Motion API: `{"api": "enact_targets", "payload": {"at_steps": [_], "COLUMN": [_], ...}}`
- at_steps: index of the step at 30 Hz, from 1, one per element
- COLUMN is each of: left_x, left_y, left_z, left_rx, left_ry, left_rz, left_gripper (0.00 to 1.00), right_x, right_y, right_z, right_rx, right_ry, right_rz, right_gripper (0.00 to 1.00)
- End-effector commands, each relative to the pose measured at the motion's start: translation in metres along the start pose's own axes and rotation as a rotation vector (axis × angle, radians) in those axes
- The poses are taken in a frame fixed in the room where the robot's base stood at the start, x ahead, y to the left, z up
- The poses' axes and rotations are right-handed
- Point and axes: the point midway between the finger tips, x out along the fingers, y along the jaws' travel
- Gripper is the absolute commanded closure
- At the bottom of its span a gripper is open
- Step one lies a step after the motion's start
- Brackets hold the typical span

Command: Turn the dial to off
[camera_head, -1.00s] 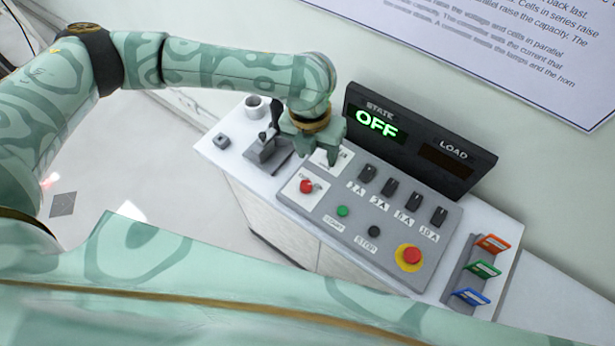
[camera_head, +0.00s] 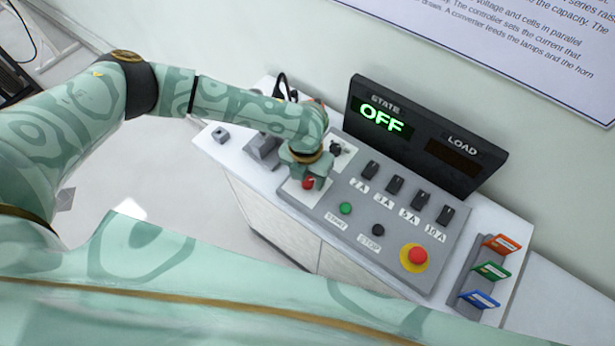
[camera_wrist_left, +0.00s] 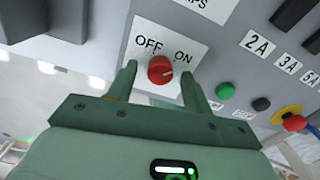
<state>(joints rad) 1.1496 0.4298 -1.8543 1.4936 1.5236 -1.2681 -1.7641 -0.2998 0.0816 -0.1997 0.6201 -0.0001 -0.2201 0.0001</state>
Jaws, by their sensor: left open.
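The red dial (camera_wrist_left: 160,69) sits on a white plate marked OFF at left and ON at right. A small pale mark shows on its lower right side; I cannot tell for sure which way it points. In the head view the dial (camera_head: 308,184) is partly covered by my left gripper (camera_head: 306,181). In the left wrist view the open fingers of my left gripper (camera_wrist_left: 158,73) stand one on each side of the dial, with gaps showing. The state display (camera_head: 381,118) reads OFF in green. My right gripper is not in view.
The grey panel (camera_head: 390,259) also bears a black knob (camera_head: 336,150), several black switches, a green start button (camera_head: 345,208), a dark stop button (camera_head: 378,230) and a red emergency button (camera_head: 416,256). A black lever block (camera_head: 262,150) stands left. Coloured cards (camera_head: 490,270) stand right.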

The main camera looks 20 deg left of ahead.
Motion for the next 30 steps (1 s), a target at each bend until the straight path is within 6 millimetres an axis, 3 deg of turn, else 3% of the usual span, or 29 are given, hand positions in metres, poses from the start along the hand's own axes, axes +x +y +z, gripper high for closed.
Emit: {"api": "enact_targets", "payload": {"at_steps": [10,11,15,16,30], "left_x": [0.006,0.006,0.006,0.006,0.003], "left_y": [0.0,0.0,0.0,0.0,0.0], "left_z": [0.0,0.0,0.0,0.0,0.0], "left_rx": [0.0,0.0,0.0,0.0,-0.095], "left_ry": [-0.001,-0.001,-0.001,-0.001,-0.002], "left_rz": [0.001,0.001,0.001,0.001,0.0], "left_gripper": [0.5,0.53,0.91,0.95,0.94], "right_x": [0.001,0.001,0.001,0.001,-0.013], "right_y": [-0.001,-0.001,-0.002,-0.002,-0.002], "right_z": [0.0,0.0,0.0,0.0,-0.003], "right_rx": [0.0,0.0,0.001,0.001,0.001], "right_ry": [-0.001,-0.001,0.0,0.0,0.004], "right_rz": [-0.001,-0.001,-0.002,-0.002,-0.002], "right_gripper": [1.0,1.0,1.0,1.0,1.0]}}
